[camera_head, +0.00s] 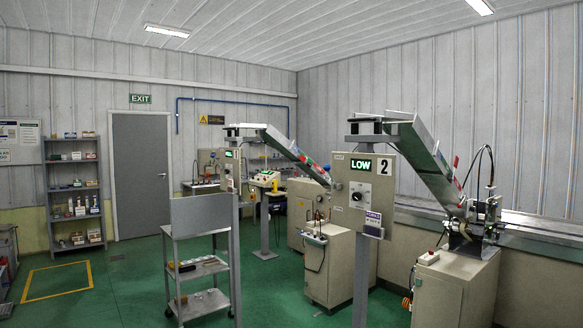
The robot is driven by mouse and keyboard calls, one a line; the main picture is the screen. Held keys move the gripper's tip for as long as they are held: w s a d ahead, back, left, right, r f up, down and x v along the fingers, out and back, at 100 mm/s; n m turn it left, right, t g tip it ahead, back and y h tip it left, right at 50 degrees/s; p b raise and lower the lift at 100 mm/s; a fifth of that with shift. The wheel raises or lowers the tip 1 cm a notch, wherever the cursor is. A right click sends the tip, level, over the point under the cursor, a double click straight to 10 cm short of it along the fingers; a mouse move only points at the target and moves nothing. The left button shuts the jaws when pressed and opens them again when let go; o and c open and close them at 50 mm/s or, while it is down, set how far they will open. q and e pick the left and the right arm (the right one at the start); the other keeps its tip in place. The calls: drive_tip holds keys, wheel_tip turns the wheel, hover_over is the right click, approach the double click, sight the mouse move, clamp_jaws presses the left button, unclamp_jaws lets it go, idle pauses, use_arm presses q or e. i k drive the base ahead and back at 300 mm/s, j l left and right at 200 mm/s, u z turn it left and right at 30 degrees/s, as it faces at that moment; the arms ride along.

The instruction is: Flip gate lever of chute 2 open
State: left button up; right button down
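Chute 2 (428,150) is a sloping metal chute at right of centre. It runs down to the right from a raised head onto a machine. Its beige control panel (372,178) bears a black "2", a knob and a lit green "LOW" display (361,167). Small red and white items lie near the chute's lower end. I cannot make out the gate lever or its position at this size. Neither of my grippers is in view.
A wrapping machine (470,225) stands on a beige cabinet (455,285) at the chute's foot. A second chute (292,152) is farther back. A metal trolley (200,262) stands left of centre. A shelf rack (75,190) is at the far left. Green floor is open at left.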

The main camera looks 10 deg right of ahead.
sight(327, 168)
drive_tip(key=i+l+u, duration=0.5)
drive_tip(key=l, duration=0.25)
drive_tip(key=i+l+u, duration=0.25)
drive_tip(key=l, duration=0.2)
drive_tip(key=i+l, duration=0.15)
drive_tip(key=l, duration=0.2)
drive_tip(key=i+l, duration=0.15)
drive_tip(key=l, duration=0.15)
